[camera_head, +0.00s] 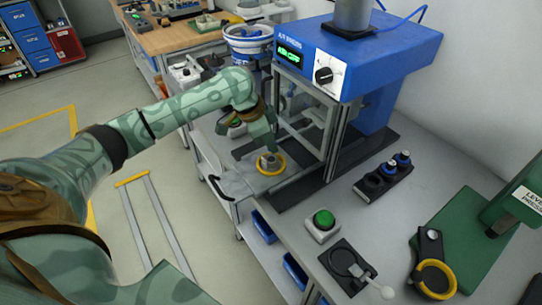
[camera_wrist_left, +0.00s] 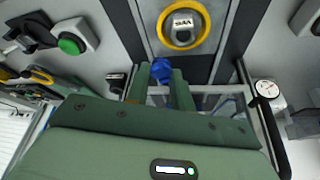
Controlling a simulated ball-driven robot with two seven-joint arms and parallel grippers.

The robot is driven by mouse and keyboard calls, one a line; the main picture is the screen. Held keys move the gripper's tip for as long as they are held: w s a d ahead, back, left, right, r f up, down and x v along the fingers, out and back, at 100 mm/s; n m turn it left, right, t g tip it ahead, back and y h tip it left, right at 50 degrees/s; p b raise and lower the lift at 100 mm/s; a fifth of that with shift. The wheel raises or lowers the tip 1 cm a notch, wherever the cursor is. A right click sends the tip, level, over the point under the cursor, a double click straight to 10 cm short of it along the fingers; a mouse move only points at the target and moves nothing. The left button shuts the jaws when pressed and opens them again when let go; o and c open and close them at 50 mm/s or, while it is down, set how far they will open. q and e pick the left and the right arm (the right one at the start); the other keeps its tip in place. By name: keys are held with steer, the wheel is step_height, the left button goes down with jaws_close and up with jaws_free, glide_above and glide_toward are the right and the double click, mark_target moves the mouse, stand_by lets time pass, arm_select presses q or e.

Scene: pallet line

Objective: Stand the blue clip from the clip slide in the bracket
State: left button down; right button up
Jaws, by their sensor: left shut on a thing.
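My left gripper (camera_head: 268,146) reaches in from the left and points down close to a yellow ring (camera_head: 269,163) in front of the blue press. In the left wrist view, its two green fingers (camera_wrist_left: 162,80) are shut on a small blue piece, which I take for the blue clip (camera_wrist_left: 161,69). Fingers hide part of it. Beyond it, the yellow ring (camera_wrist_left: 161,22) surrounds a grey labelled part (camera_wrist_left: 183,24), possibly the bracket; the clip appears apart from it. I cannot identify the clip slide for certain. My right gripper is not in view.
The blue press (camera_head: 370,50) with uprights stands directly behind the ring. On the bench to the right are a black block with blue-topped pieces (camera_head: 384,176), a green button (camera_head: 323,221), a black lever plate (camera_head: 350,268) and a green press (camera_head: 480,225).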

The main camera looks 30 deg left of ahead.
arm_select(q)
steer(key=b, duration=0.2)
glide_above(275, 159)
steer(key=s+a, duration=0.1)
step_height(275, 159, down, 4)
steer(key=shift+f, duration=0.1)
step_height(275, 159, down, 3)
steer(key=shift+a+f+b, duration=0.15)
steer(key=shift+b, duration=0.5)
steer(key=c, duration=1.2)
jaws_free()
